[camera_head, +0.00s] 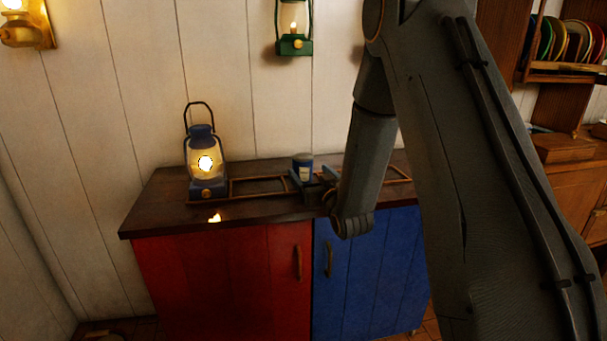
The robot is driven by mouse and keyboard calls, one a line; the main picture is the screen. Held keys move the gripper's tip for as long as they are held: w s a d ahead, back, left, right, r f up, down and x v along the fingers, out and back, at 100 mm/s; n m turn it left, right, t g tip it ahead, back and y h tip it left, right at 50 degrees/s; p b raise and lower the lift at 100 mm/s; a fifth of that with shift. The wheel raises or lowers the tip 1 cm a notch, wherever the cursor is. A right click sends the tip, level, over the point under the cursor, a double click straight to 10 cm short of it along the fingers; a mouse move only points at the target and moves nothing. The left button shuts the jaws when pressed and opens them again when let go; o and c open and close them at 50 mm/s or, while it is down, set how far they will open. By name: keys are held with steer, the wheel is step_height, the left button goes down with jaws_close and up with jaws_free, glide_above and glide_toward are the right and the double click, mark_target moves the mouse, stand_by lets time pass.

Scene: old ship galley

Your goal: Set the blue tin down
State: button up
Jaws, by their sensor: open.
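The blue tin (304,166), with a pale label, looks upright at the middle of the dark wooden counter (160,213). My gripper (312,178) is at the tin, reaching in from the right front. Its jaws are open, with a finger showing on either side of the tin's lower part. Whether a finger touches the tin cannot be told. The tin's base is hidden behind the gripper, so its contact with the counter does not show.
A lit blue lantern (206,165) stands on the counter at the left. Low wooden rails (258,179) frame spaces on the countertop. Red (220,280) and blue (370,275) cupboard doors are below. A green lantern (294,43) hangs on the wall. My arm hides much of the right side.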

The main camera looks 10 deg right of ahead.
mark_target(306, 164)
steer(key=shift+w+a+r+p, duration=0.15)
steer(key=shift+w+p, duration=0.15)
steer(key=shift+w, duration=1.4)
steer(key=shift+w+a+r+p, duration=0.15)
steer(key=shift+w+p, duration=0.1)
steer(key=shift+w, duration=1.45)
steer(key=shift+d, duration=0.1)
steer(key=c, duration=1.4)
steer(key=shift+r, duration=0.1)
steer(key=shift+c, duration=0.9)
